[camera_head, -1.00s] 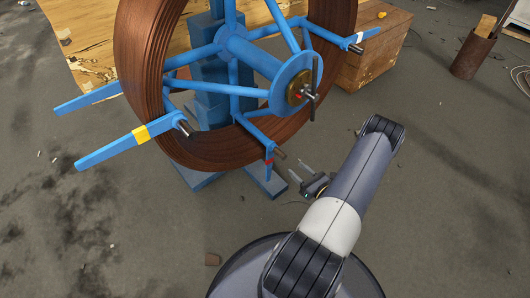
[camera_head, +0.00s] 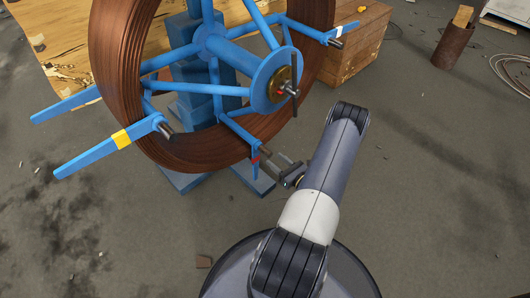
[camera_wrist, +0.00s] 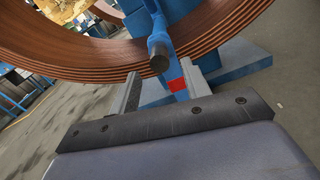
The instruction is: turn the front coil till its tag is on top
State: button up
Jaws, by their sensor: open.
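The front coil (camera_head: 200,157) is a large ring of copper-brown pipe on a blue spoked reel with a round hub plate (camera_head: 273,78). Its arms carry coloured bands: a yellow tag (camera_head: 121,139) at left, a white tag (camera_head: 332,36) at upper right and a red tag (camera_head: 255,159) at the bottom. My gripper (camera_head: 276,160) is open beside the red-tagged bottom arm. In the wrist view my gripper (camera_wrist: 162,78) has a finger on either side of this arm's round peg end (camera_wrist: 158,55) and red tag (camera_wrist: 177,85). I cannot tell whether they touch.
A wooden crate (camera_head: 352,48) stands behind the reel at right. A rusty cylinder (camera_head: 453,47) and coiled cable (camera_head: 513,72) lie farther right. The reel's blue foot (camera_head: 250,180) rests on the floor below the coil. The floor at right and in front is mostly clear.

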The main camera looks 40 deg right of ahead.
aim_at(265, 152)
jog(key=shift+w+a+b, duration=0.15)
jog(key=shift+w+b, duration=0.2)
jog(key=shift+w, duration=1.4)
jog(key=shift+w+a+b, duration=0.15)
jog(key=shift+w+b, duration=0.2)
jog(key=shift+w, duration=1.35)
jog(key=shift+c, duration=0.3)
grip_shut()
